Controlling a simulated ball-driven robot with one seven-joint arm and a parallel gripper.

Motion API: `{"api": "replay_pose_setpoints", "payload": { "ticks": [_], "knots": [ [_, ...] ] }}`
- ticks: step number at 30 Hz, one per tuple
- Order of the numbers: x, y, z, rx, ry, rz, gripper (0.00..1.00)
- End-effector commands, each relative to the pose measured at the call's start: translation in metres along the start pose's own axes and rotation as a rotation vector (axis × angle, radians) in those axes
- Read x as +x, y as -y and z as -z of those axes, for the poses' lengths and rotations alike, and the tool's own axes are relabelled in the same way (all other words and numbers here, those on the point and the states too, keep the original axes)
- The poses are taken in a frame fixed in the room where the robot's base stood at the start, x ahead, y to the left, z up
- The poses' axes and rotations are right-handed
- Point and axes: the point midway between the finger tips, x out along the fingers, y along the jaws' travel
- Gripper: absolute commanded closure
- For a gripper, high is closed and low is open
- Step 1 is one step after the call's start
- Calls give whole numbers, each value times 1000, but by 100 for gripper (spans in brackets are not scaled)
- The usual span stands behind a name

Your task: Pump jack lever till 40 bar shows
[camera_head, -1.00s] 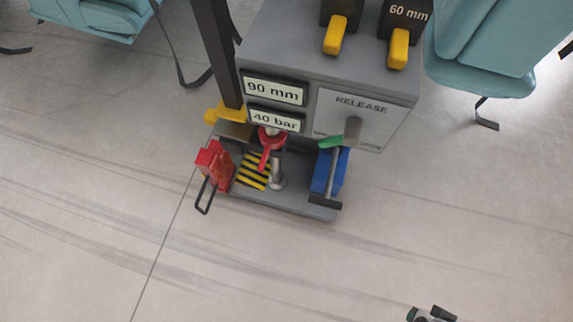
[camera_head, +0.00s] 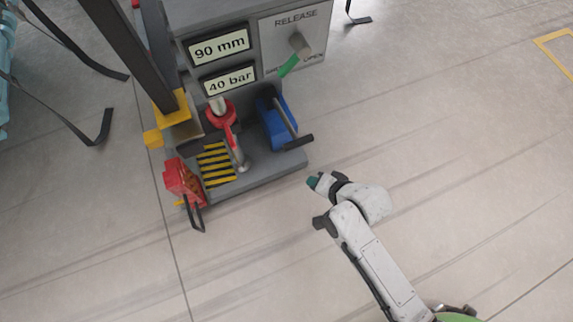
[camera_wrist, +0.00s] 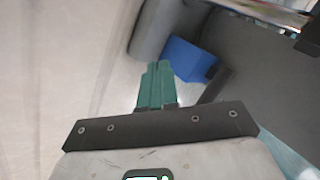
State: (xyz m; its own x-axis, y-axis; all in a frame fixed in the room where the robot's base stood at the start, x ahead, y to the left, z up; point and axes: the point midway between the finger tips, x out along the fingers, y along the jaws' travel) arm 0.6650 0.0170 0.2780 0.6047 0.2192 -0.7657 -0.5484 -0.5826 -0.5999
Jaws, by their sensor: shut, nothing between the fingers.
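The grey jack unit shows a lower display (camera_head: 230,80) that reads "40 bar". A blue pump block (camera_head: 272,120) stands on the right of its base. A lever with a dark crossbar handle (camera_head: 297,143) slopes down from it; I take this as the jack lever. My gripper (camera_head: 313,182) is to the lower right of the handle, apart from it. Its green fingers (camera_wrist: 157,85) are shut and empty in the wrist view. There the blue block (camera_wrist: 190,59) shows beyond the fingers, partly beside the dark lever.
An upper display (camera_head: 219,46) reads "90 mm". A green-tipped release lever (camera_head: 289,65) sits on the panel. A red collar (camera_head: 221,115) is around the post above a striped plate (camera_head: 215,164). A red block with black handle (camera_head: 184,181) stands left.

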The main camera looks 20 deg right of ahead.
Motion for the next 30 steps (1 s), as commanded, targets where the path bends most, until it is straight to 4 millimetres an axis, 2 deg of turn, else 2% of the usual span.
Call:
{"api": "replay_pose_setpoints", "payload": {
  "ticks": [1,6,13,19,24,30],
  "knots": [
    [14,2,-7,83,-8,48,100],
    [48,14,-21,434,-36,252,100],
    [70,15,-35,922,-6,536,100],
    [69,0,-41,1320,79,794,100],
    [55,-23,-43,1601,196,1015,100],
    [34,-44,-42,1783,323,1199,100]
  ]
}}
